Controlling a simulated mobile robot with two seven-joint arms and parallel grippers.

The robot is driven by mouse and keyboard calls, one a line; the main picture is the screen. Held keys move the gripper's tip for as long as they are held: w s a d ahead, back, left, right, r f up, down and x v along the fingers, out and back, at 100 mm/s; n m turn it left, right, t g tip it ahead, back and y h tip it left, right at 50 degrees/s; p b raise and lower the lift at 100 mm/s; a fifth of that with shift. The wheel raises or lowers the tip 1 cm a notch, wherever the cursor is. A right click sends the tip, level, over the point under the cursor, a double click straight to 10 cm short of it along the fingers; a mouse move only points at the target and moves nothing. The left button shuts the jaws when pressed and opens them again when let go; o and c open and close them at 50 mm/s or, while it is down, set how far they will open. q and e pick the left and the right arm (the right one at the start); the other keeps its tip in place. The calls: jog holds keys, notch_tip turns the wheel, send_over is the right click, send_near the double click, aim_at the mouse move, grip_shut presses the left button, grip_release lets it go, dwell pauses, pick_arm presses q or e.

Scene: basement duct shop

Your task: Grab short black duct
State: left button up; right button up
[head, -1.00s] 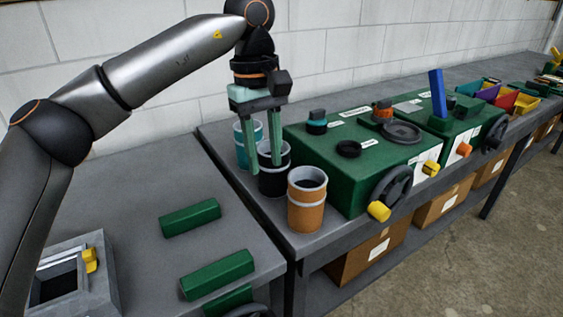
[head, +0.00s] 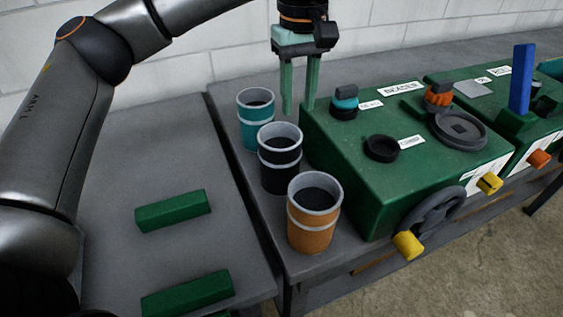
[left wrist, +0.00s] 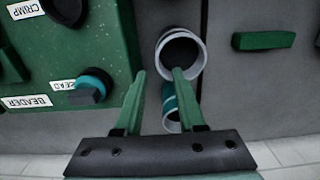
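The short black duct (head: 280,160) is an upright open cylinder with grey bands, standing between a teal duct (head: 256,118) and an orange duct (head: 314,212) on the grey bench. My left gripper (head: 298,110) is open and empty, its two green fingers pointing down. In the head view it is behind and to the right of the black duct, near the green machine's back corner. In the left wrist view, a grey-rimmed duct (left wrist: 181,48), apparently the black one, lies beyond the fingertips (left wrist: 159,74). The teal duct (left wrist: 170,108) shows between the fingers. My right gripper is out of view.
The green machine (head: 400,165), with knobs and a handwheel (head: 432,210), stands close right of the ducts. Two green bars (head: 174,210) lie on the left table (head: 110,160). A wall is behind.

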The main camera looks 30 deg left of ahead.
aim_at(298, 130)
pick_arm(q)
notch_tip(298, 130, down, 8)
jog(key=shift+w+d+r, duration=0.1)
jog(key=shift+w+r, duration=0.05)
jog(key=shift+r, duration=0.05)
dwell(0.3)
grip_shut()
dwell(1.2)
